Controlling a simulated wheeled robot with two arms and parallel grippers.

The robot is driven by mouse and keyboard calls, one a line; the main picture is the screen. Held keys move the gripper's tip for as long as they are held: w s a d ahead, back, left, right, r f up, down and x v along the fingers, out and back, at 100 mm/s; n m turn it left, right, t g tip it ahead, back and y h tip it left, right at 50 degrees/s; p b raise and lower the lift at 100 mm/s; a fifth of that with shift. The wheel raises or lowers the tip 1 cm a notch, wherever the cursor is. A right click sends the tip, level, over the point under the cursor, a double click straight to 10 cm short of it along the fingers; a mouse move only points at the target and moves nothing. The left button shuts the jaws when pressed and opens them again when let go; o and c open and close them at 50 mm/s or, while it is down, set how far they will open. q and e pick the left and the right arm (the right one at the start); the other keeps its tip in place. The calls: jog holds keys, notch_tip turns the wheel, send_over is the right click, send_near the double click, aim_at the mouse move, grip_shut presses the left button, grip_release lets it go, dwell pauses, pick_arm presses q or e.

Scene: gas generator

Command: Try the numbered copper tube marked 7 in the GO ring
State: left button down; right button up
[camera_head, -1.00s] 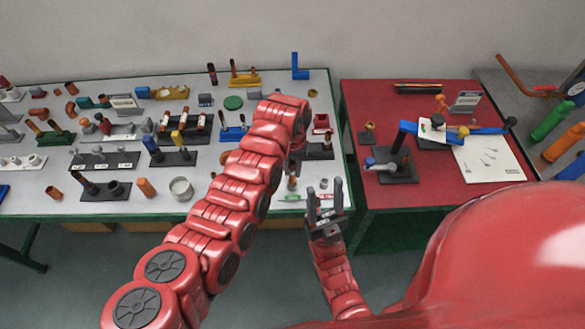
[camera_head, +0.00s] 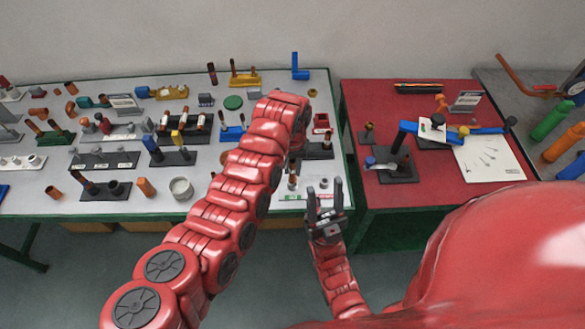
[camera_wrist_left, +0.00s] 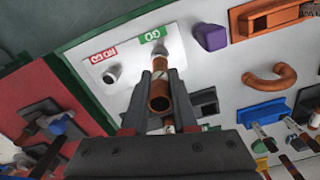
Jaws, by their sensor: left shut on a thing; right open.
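My left gripper is shut on a copper tube (camera_wrist_left: 160,97), with one finger on each side of it in the left wrist view (camera_wrist_left: 160,88). The tube's open near end faces the camera; no number on it is readable. Its far part, with a pale band, lies beside the green GO label (camera_wrist_left: 152,36) on the white gauge plate (camera_wrist_left: 130,68). Whether the tube is in the GO ring or only above it, I cannot tell. In the head view the tube (camera_head: 293,181) stands over the plate, below my left forearm. My right gripper (camera_head: 325,200) is open and empty at the table's front edge.
A grey ring (camera_wrist_left: 111,75) stands by the red NO GO label (camera_wrist_left: 103,54). A purple block (camera_wrist_left: 211,37) and a bent copper pipe (camera_wrist_left: 270,78) lie nearby. The red table (camera_head: 440,190) stands to the right, past a gap.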

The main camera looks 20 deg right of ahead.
aim_at(292, 161)
pick_arm(q)
jog(key=shift+r+p, duration=0.45)
jog(key=shift+r, duration=1.6)
